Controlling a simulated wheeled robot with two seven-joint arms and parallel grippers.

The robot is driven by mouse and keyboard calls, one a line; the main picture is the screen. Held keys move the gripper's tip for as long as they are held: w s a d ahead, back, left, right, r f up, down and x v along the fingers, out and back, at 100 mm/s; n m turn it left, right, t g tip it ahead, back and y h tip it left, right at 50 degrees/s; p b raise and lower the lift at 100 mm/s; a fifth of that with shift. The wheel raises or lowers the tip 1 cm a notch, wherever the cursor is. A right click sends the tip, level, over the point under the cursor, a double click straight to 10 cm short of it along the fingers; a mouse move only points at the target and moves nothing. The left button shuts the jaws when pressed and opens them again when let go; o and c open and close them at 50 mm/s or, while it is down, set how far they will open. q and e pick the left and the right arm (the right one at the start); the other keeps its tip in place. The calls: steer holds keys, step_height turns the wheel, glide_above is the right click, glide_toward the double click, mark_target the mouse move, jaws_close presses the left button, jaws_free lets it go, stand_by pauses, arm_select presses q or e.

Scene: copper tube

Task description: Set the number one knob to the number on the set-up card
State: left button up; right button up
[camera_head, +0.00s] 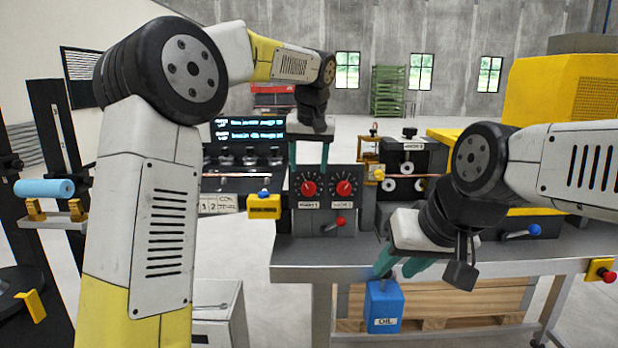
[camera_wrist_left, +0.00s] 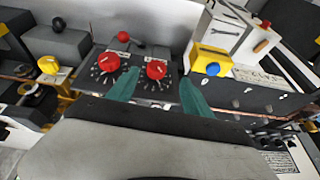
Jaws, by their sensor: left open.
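A dark control box (camera_head: 326,215) carries two red knobs with dials: a left knob (camera_head: 309,188) and a right knob (camera_head: 344,187) in the head view. Small labels under them are hard to read; the left one seems to end in 1. My left gripper (camera_wrist_left: 158,91) is open and empty behind the box top. In the left wrist view the left knob (camera_wrist_left: 156,69) appears between its teal fingertips, without clear contact, and the right knob (camera_wrist_left: 109,61) lies outside them. I cannot tell which card is the set-up card.
A yellow box with a blue button (camera_head: 264,206) stands left of the control box. A red-balled lever (camera_head: 340,222) projects from its front. A blue oil can (camera_head: 385,308) hangs below my right gripper.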

mark_target(310, 183)
arm_select(q)
steer(key=x, duration=0.5)
steer(key=w+x, duration=0.1)
steer(key=x, duration=0.2)
steer(key=shift+w+d, duration=0.15)
steer(key=shift+d, duration=0.15)
jaws_close()
